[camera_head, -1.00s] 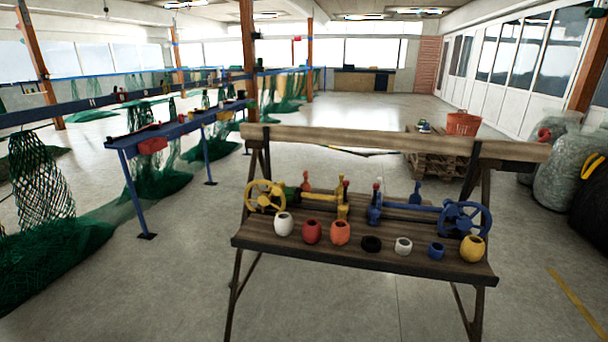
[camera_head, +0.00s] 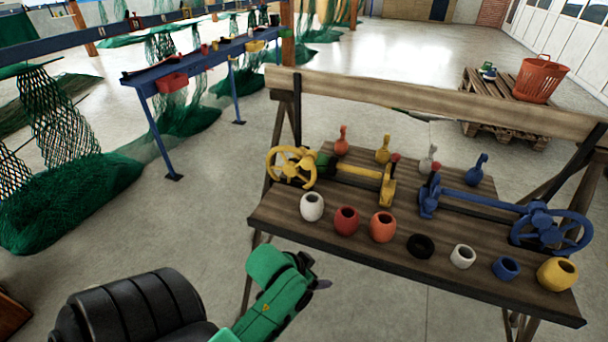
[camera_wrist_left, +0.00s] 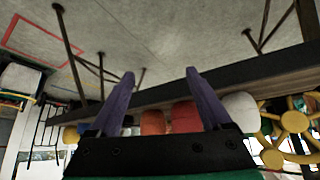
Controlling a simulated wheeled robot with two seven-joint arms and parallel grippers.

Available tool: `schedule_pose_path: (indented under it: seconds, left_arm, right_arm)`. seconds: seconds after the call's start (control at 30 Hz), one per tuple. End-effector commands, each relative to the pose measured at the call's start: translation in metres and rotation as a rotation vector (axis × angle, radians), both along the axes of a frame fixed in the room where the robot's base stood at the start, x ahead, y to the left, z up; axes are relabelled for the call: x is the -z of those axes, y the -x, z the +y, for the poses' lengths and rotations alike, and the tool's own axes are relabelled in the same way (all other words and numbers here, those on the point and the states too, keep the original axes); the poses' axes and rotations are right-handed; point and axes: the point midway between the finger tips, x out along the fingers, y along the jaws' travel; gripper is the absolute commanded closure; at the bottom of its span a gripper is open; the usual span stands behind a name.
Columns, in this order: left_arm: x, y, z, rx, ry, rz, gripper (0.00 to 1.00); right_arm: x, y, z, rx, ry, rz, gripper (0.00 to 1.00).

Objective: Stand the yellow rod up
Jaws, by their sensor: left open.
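The yellow rod (camera_head: 358,171) lies about level on the wooden bench. It runs from a green piece beside a yellow spoked wheel (camera_head: 291,167) to a yellow upright part with a red knob (camera_head: 394,157). My left gripper (camera_head: 322,284) is in front of the bench's near edge, apart from the rod; its jaws are partly hidden in the head view. In the left wrist view its two purple fingers (camera_wrist_left: 160,76) are spread with nothing between them; the yellow wheel (camera_wrist_left: 290,121) shows at the right. I cannot make out the rod there. My right gripper is not in view.
Several pots, including a white one (camera_head: 312,207) and a yellow one (camera_head: 557,273), line the bench's near edge (camera_head: 400,262). A blue rod (camera_head: 480,201) with a blue wheel lies at the right. Small bottle-shaped pieces (camera_head: 382,150) stand behind.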

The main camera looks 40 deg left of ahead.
Motion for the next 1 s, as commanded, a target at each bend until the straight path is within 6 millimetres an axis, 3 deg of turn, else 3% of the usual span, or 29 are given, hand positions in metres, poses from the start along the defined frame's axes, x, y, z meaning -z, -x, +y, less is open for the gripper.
schedule_pose_path:
  seconds: [0.1, 0.23, 0.37, 0.5, 0.67, 1.0]
  left_arm:
    - [-0.026, -0.031, 0.019, -0.057, 0.028, -0.218, 0.18]
    - [-0.055, -0.055, 0.051, -0.141, 0.027, -0.459, 0.18]
    - [-0.083, -0.064, 0.094, -0.257, -0.012, -0.701, 0.18]
    - [-0.109, -0.054, 0.136, -0.379, -0.077, -0.904, 0.18]
    - [-0.117, -0.056, 0.152, -0.421, -0.105, -0.973, 0.18]
    - [-0.115, -0.130, 0.177, -0.418, -0.103, -0.972, 0.18]
  right_arm:
    - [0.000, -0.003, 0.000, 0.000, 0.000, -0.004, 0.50]
    - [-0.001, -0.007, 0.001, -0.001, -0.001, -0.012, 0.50]
    - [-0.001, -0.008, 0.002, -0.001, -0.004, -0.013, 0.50]
    - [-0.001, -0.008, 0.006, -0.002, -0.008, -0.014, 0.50]
    - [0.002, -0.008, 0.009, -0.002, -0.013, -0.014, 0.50]
    - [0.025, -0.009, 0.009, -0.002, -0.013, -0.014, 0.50]
